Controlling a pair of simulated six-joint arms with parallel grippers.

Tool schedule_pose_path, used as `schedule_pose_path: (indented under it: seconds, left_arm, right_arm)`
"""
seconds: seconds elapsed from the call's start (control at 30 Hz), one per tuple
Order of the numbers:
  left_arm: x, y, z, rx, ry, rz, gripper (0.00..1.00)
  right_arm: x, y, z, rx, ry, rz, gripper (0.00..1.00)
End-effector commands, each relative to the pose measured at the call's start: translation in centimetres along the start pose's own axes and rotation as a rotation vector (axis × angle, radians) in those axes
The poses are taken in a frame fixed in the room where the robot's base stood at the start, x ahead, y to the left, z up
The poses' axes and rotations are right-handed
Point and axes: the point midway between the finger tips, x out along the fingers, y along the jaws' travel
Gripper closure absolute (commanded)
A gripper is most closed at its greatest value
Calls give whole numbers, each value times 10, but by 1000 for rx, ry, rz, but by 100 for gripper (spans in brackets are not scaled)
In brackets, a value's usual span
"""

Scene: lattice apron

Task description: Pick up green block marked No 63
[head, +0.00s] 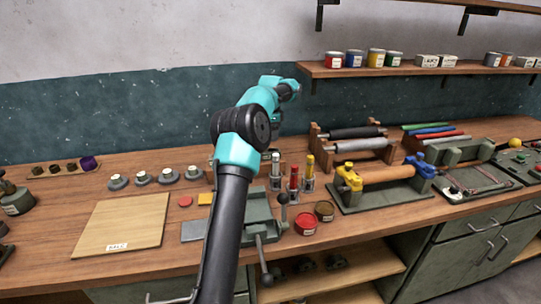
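I cannot make out a green block marked No 63 in the head view. My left arm crosses the middle of the bench and hides part of it. A yellow flat piece (205,198) lies just left of the arm, with a red disc (185,201) beside it. My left gripper (276,130) is at the far end of the arm, above the back of the bench. It is small and partly hidden by the arm, and its fingers cannot be made out. My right gripper is not in view.
A wooden board (123,222) lies at left. A grey vise-like tool (262,215), red and yellow tubes (294,180), and a red tin (305,224) stand near the arm. A roller press (385,175) is at right. A shelf (420,70) with several tins hangs above.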

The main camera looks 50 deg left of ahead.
Motion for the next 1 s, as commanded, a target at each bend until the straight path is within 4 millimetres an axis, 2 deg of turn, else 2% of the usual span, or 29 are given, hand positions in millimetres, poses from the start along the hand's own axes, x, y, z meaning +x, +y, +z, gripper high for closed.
schedule_pose_path:
  seconds: [0.1,0.2,0.67,0.77,1.0]
  left_arm:
    - [20,0,0,0,-1,2,23]
    - [31,0,0,0,0,1,23]
    - [38,1,0,0,0,0,23]
    - [45,3,1,0,0,1,23]
    - [77,8,3,0,-1,2,23]
  right_arm:
    - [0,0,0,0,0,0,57]
    - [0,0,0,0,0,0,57]
    - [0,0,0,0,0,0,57]
    - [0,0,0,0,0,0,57]
    - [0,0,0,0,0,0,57]
